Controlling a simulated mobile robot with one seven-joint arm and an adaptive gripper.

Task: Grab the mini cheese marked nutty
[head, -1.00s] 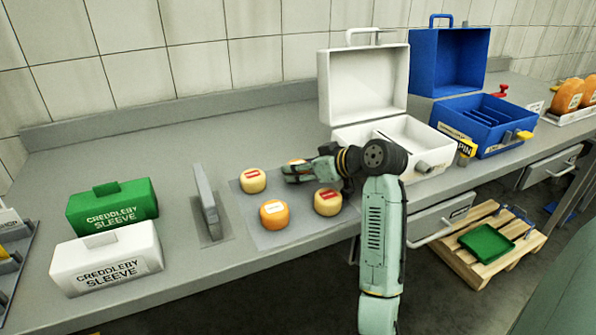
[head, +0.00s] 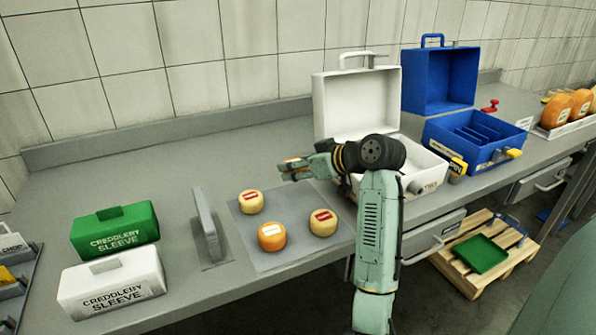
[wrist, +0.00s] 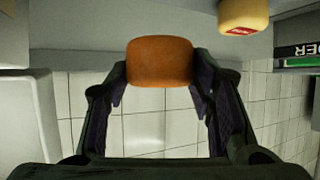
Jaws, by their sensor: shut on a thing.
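My gripper (head: 291,171) is shut on an orange mini cheese (wrist: 160,61), held between both fingertips in the wrist view. In the head view my fingers mostly hide this cheese, and it appears above the back of the grey mat (head: 243,222). No label shows on its visible side, so I cannot read its marking. Three other mini cheeses stay on the mat: a pale yellow one with a red label (head: 250,202), an orange one with a white label (head: 271,237), and another pale yellow one with a red label (head: 322,222). Their words are too small to read.
An open white case (head: 357,105) stands just behind and right of my gripper, with an open blue case (head: 441,82) beyond. A grey upright plate (head: 207,225) stands left of the mat. Green (head: 115,230) and white (head: 110,283) sleeve boxes are farther left.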

